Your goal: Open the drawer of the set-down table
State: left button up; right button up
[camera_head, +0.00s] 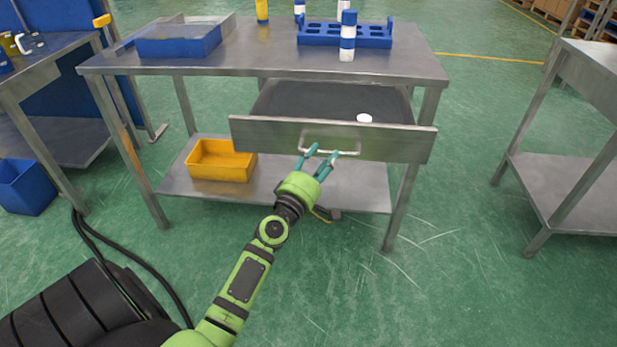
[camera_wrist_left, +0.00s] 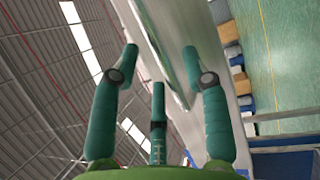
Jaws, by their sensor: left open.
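The set-down table (camera_head: 270,66) is a grey metal table in the middle of the head view. Its drawer (camera_head: 260,134) stands pulled out towards me, with the dark inside showing behind the grey front panel. A pale bar handle (camera_head: 348,153) is on the front panel. My left gripper (camera_head: 323,152) is at the handle with its teal fingers spread and open. Whether the fingers touch the handle is not clear. In the left wrist view, the open fingers (camera_wrist_left: 160,62) are beside the grey drawer front (camera_wrist_left: 152,45). My right gripper is not in view.
A small white round piece (camera_head: 364,118) lies in the drawer. On the tabletop are a blue tray (camera_head: 180,42), a blue rack (camera_head: 375,38) and a blue-and-white can (camera_head: 347,40). A yellow bin (camera_head: 220,162) sits on the lower shelf. Other tables flank both sides.

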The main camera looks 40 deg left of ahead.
pick_arm(q)
jog(key=v, duration=0.9)
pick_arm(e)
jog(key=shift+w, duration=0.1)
